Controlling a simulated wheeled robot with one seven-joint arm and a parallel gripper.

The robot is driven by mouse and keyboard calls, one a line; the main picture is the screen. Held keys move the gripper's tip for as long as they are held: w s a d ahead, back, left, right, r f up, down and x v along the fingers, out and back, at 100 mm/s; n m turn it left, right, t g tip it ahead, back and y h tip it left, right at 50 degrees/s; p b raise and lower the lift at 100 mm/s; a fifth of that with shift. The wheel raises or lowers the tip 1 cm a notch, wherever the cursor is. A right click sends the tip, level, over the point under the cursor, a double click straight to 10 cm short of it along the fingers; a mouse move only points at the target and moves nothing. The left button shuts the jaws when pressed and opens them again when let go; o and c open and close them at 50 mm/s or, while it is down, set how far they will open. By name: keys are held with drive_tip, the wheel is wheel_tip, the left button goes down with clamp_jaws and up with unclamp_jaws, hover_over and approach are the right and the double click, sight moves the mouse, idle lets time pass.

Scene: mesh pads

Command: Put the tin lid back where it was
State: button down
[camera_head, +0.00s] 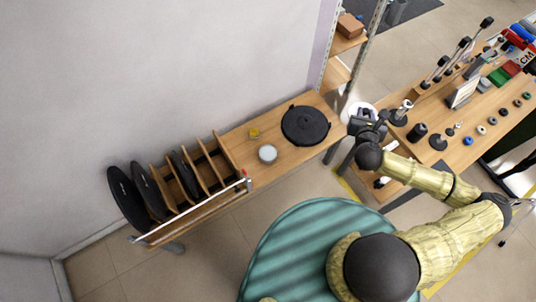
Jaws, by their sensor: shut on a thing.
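My gripper (366,121) is beyond the right end of the wooden bench, between it and the work table. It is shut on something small. A pale round thing (358,108) shows just behind the dark jaws and may be the tin lid; the jaws cover part of it, so I cannot be sure. A small round tin (268,154) with a pale top stands on the wooden bench near its front edge. It is well to the left of my gripper and apart from it.
A black round plate (305,125) lies on the bench's right part. A small yellow thing (254,133) is behind the tin. A wooden rack (207,165) with black discs stands at the left. The work table (480,150) at right is crowded. A teal round top (290,240) is in front.

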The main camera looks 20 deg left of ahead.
drive_tip(key=a+f+n+g+y+b, duration=0.3)
drive_tip(key=a+f+n+y+b, duration=0.2)
drive_tip(key=a+f+b, duration=1.1)
drive_tip(key=a+f+n+g+y+b, duration=0.3)
drive_tip(key=a+f+b, duration=1.3)
drive_tip(key=b, duration=1.4)
wheel_tip(320, 180, down, 6)
drive_tip(key=n+y, duration=0.2)
drive_tip(key=shift+w+r+n, duration=0.15)
drive_tip(key=shift+r+n, duration=0.1)
drive_tip(key=shift+n, duration=0.15)
drive_tip(key=shift+f+b, duration=1.05)
drive_tip(key=shift+f, duration=1.5)
drive_tip(key=shift+f+b, duration=0.95)
drive_tip(key=shift+f, duration=1.55)
drive_tip(key=shift+a, duration=0.1)
drive_tip(key=shift+f, duration=0.4)
